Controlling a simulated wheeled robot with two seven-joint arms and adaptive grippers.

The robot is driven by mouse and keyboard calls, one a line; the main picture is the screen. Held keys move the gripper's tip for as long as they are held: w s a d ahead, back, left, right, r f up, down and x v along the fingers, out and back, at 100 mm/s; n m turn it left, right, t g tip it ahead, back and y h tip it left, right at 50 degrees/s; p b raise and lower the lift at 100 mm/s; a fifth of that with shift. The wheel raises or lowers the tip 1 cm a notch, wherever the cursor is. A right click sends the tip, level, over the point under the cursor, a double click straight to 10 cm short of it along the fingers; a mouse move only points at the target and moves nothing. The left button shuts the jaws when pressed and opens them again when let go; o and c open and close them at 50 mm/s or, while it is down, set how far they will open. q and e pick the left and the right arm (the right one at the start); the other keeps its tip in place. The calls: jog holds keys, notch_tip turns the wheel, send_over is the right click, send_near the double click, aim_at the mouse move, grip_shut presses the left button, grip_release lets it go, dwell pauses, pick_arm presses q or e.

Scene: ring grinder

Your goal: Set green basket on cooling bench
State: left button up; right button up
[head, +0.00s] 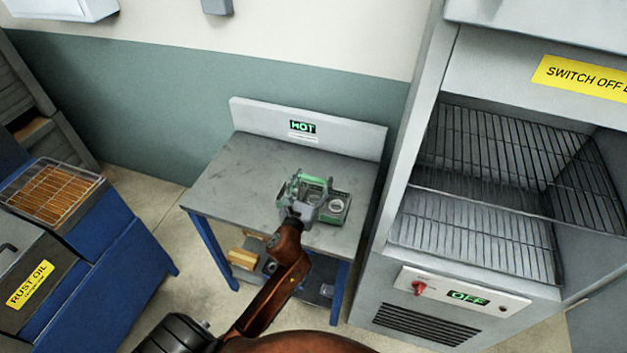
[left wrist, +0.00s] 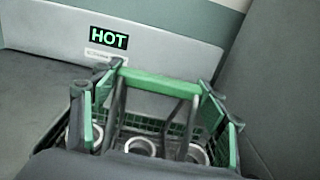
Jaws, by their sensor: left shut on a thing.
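The green basket (head: 336,214) is at the right part of the cooling bench (head: 238,182), a grey-topped table with blue legs and a "HOT" sign on its back panel. It holds several metal rings. My left gripper (head: 306,196) is over the basket and shut on its handle. In the left wrist view the green handle bar (left wrist: 158,82) runs between my fingers, with rings below in the dark mesh. The basket looks upright and at the bench top; whether its base fully touches is hidden. My right gripper is not in view.
A tall oven (head: 480,240) with wire racks stands open just right of the bench, its panel reading "OFF". A blue rust oil tank (head: 100,270) stands at left. The left part of the bench top is clear. Small items lie on the lower shelf.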

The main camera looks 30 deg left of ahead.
pick_arm(q)
jog(key=o, duration=1.9)
jog(key=shift+s, duration=0.2)
jog(key=v, duration=1.1)
jog(key=shift+s+d, duration=0.2)
jog(key=shift+s, duration=0.15)
jog(key=shift+r, duration=0.1)
